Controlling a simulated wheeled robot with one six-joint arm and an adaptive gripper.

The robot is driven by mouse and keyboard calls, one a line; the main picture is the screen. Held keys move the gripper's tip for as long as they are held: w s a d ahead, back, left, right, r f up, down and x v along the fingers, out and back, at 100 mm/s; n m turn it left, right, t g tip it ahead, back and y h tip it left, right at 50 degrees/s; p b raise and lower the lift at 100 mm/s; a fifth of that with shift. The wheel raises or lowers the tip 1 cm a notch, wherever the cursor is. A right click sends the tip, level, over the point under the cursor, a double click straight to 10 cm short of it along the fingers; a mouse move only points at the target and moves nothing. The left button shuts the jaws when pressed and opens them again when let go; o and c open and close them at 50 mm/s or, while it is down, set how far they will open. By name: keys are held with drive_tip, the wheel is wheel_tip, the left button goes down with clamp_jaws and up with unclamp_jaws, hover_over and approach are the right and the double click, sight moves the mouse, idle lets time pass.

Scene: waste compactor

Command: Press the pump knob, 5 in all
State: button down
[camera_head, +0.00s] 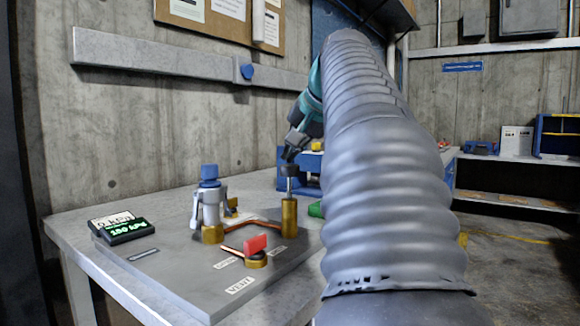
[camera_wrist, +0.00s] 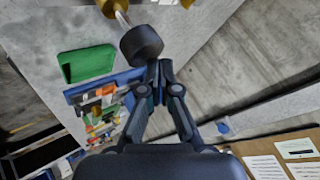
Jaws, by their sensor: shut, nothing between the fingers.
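The pump has a black knob (camera_head: 290,170) on a thin rod above an upright brass cylinder (camera_head: 289,218) on the grey panel. A length of bare rod shows, so the knob stands raised. My gripper (camera_head: 290,155) is shut and empty, pointing down just above the knob. In the wrist view the knob (camera_wrist: 141,42) is right by my closed fingertips (camera_wrist: 157,66). I cannot tell whether they touch. The brass cylinder (camera_wrist: 117,8) is partly cut off there. A digital gauge (camera_head: 128,232) on the panel seems to read 150 kPa.
A red vent handle (camera_head: 255,243) and a blue-capped fitting (camera_head: 209,173) stand on the panel near the pump. A green object (camera_wrist: 86,63) and a blue bin of mixed items (camera_wrist: 104,105) lie beyond. My grey arm hides the right of the bench.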

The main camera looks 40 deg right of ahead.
sight(293, 166)
drive_tip(key=shift+f+b, duration=1.45)
drive_tip(key=shift+f, duration=0.55)
idle(1.9)
drive_tip(key=shift+r, duration=0.1)
drive_tip(key=shift+r+p, duration=2.3)
drive_tip(key=shift+p, duration=0.15)
wheel_tip(293, 166, up, 3)
drive_tip(key=shift+p, duration=1.2)
drive_tip(key=shift+r, duration=1)
